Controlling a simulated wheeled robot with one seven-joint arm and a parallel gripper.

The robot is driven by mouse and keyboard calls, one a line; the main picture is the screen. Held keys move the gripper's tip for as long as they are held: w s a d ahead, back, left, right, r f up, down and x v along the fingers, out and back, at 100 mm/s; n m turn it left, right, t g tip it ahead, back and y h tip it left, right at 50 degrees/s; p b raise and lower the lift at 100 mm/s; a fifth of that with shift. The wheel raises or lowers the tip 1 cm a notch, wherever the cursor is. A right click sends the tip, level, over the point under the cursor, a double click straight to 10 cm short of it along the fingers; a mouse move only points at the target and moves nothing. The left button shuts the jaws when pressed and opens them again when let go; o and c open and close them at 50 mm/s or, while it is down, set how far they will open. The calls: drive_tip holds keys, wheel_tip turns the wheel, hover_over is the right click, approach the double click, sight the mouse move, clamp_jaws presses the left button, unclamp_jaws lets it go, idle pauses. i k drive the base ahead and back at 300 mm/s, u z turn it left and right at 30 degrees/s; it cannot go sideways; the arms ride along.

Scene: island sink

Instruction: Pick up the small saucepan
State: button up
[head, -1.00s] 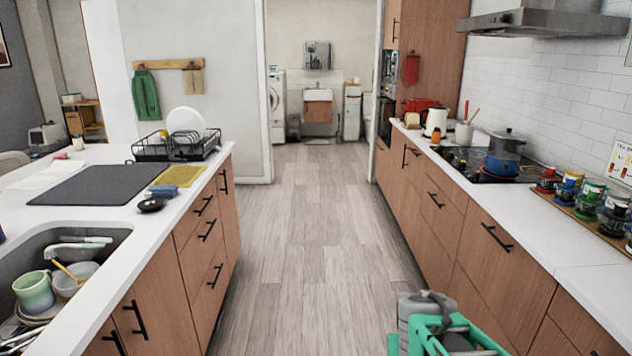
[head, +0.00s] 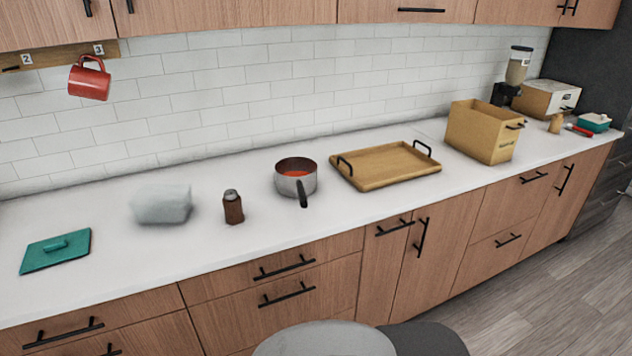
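The small saucepan (head: 296,181) stands upright on the white counter. It is silvery outside, with something orange-red inside, and its black handle points toward the counter's front edge. No gripper shows in the head view. A grey rounded part of my own body is at the bottom edge of the picture, well short of the saucepan.
A wooden tray (head: 385,165) is right of the saucepan, and a brown shaker (head: 233,208) is left. Farther left are a blurred pale block (head: 162,204) and a green lid (head: 56,251). A box (head: 483,133) stands farther right. A red mug (head: 89,78) hangs above.

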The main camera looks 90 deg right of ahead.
sight(299, 187)
drive_tip(key=z, duration=4.55)
drive_tip(key=i, duration=0.5)
drive_tip(key=u, duration=3.75)
